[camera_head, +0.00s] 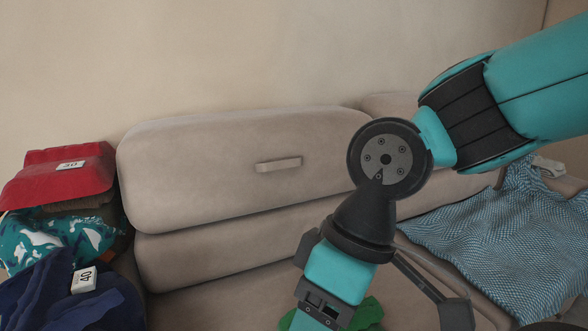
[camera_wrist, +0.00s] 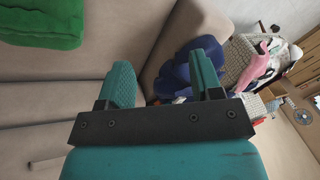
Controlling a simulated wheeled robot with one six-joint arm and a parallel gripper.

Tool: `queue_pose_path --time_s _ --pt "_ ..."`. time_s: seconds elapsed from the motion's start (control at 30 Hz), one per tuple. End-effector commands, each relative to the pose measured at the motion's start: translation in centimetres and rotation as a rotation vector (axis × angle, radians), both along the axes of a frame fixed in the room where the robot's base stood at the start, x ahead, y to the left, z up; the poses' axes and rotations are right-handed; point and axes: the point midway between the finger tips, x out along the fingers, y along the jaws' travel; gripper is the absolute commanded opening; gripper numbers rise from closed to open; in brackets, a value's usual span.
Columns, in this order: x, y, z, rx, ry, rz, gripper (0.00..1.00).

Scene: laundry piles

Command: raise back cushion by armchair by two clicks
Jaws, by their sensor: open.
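A wide beige sofa back cushion (camera_head: 230,190) stands against the wall in the head view, with a small beige handle tab (camera_head: 278,164) on its front. Another back cushion (camera_head: 390,103) begins to its right, mostly hidden behind my arm. In the wrist view, a pale tab-like piece (camera_wrist: 45,164) shows at the lower left on beige upholstery. My gripper (camera_wrist: 160,68) is open and empty, its two teal fingers apart and not touching the tab. In the head view the fingers are out of sight below. I cannot make out an armchair for certain.
A green cloth (camera_wrist: 40,22) lies on the seat. Folded clothes with number tags, including a red one (camera_head: 60,172) and a navy one (camera_head: 60,295), are piled at the left. A blue patterned cloth (camera_head: 505,240) covers the right. More laundry, including pink cloth (camera_wrist: 258,63), lies beyond.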

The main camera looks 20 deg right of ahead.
Motion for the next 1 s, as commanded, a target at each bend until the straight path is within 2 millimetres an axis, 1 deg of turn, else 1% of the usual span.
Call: queue_pose_path --time_s 0.3,0.33,0.4,0.47,0.57,0.67,0.7,0.77,0.8,0.87,0.9,0.97,1.0 --pt "0.0 0.0 0.0 0.000 0.000 0.000 0.59" --pt "0.0 0.0 0.0 0.000 0.000 0.000 0.55" --pt "0.3 0.1 0.1 0.006 0.000 -0.008 0.39" --pt "1.2 0.3 0.4 0.026 0.001 -0.033 0.39" --pt "4.5 0.9 1.1 0.103 0.004 -0.126 0.39" --pt "10.1 1.1 2.0 0.239 0.007 -0.289 0.39" --pt "12.7 0.7 2.3 0.306 0.006 -0.369 0.39" --pt "16.6 -0.3 2.7 0.412 0.005 -0.497 0.39" --pt "19.1 -1.3 2.8 0.485 0.004 -0.583 0.39" --pt "22.8 -3.4 3.0 0.597 -0.002 -0.718 0.39" --pt "25.1 -5.1 2.9 0.672 -0.006 -0.812 0.39" --pt "28.1 -8.2 2.8 0.785 -0.014 -0.951 0.39" --pt "29.8 -10.5 2.6 0.859 -0.022 -1.040 0.39"
